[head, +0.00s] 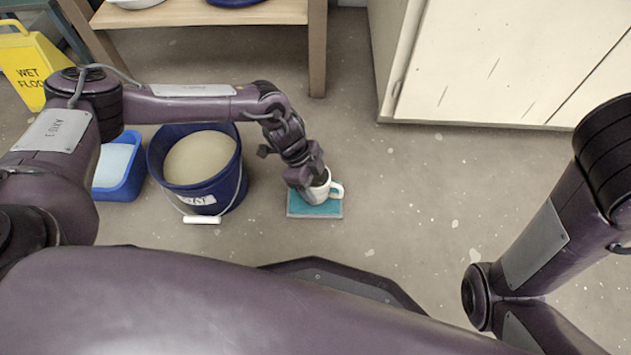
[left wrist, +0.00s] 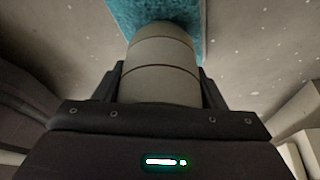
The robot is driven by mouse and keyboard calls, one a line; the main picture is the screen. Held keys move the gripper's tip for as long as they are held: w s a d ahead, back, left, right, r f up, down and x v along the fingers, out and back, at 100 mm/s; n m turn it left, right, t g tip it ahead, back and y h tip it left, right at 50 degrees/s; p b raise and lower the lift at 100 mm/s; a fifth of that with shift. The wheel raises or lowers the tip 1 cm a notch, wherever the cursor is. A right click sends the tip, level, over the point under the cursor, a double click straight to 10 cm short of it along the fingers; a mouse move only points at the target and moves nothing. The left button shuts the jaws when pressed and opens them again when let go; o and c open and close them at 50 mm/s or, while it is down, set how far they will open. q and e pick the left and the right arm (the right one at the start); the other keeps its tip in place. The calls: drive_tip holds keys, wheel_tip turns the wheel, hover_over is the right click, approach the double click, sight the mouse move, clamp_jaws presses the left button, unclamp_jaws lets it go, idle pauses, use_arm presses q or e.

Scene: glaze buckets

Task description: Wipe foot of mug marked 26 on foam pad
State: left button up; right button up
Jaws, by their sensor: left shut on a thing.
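A white mug (head: 318,195) with its handle to the right is at the foam pad (head: 315,211), a teal-topped block on the floor. My left gripper (head: 308,182) is shut on the mug from above. In the left wrist view the mug (left wrist: 162,60) is a pale banded cylinder between the fingers of my left gripper (left wrist: 162,90), with the teal pad (left wrist: 195,12) beyond it. The mug's foot is at the pad's surface; I cannot tell if it touches. No number is readable on the mug. My right gripper is out of view.
A blue bucket (head: 238,185) of beige glaze stands left of the pad, its white handle grip low in front. A blue tub (head: 133,185) is further left. A yellow wet-floor sign (head: 28,70), a wooden shelf (head: 316,50) and a pale cabinet (head: 480,60) stand behind. Floor right of the pad is clear.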

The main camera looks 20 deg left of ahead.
sight(329, 187)
use_arm(q)
drive_tip(key=shift+f+b, duration=0.3)
drive_tip(key=shift+f, duration=0.25)
idle(0.4)
